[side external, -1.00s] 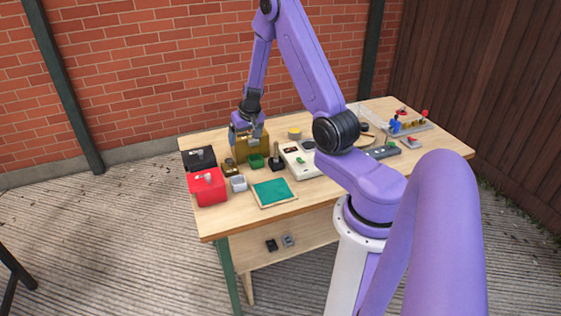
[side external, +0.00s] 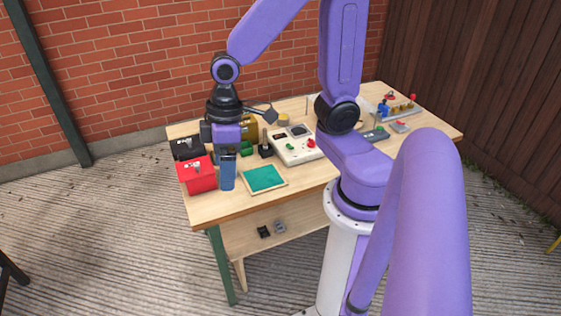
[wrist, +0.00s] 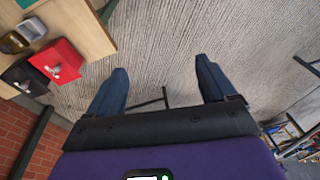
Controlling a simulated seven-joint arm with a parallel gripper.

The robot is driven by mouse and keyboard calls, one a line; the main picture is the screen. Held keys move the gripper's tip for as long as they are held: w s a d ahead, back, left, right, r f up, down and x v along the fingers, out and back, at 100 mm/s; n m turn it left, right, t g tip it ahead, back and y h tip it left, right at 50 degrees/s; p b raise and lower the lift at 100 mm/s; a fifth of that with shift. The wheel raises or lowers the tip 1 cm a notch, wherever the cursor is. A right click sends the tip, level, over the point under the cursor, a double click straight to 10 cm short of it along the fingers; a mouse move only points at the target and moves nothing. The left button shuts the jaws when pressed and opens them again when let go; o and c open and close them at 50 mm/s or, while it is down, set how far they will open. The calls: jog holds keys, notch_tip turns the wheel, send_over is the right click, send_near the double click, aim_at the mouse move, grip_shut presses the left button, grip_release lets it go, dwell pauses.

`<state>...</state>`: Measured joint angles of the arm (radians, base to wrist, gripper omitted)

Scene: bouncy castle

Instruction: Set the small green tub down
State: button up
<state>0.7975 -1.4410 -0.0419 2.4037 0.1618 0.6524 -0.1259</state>
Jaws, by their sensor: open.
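The small green tub (side external: 247,148) stands on the wooden table, in front of the gold box (side external: 249,127) and to the left of a black joystick (side external: 266,148). Nothing holds it. My gripper (side external: 228,188) is to the left of and nearer than the tub, apart from it, over the table's front left part. The wrist view shows its two blue fingers (wrist: 160,65) spread apart with nothing between them. The green tub cannot be made out in the wrist view.
A red box (side external: 197,176) and a black box (side external: 187,147) stand at the table's left end. A teal pad (side external: 264,178) lies to the right of my gripper. A white console (side external: 296,148) is further right. The wrist view shows open ground (wrist: 160,30) beyond the table edge.

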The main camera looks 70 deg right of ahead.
jog(key=s+d+r+n+h, duration=0.1)
jog(key=s+n, duration=0.4)
jog(key=s, duration=0.6)
jog(key=shift+s+d+r+h, duration=0.3)
jog(key=shift+s+r, duration=0.1)
jog(key=shift+r, duration=0.5)
jog(key=shift+c, duration=0.3)
dwell(0.5)
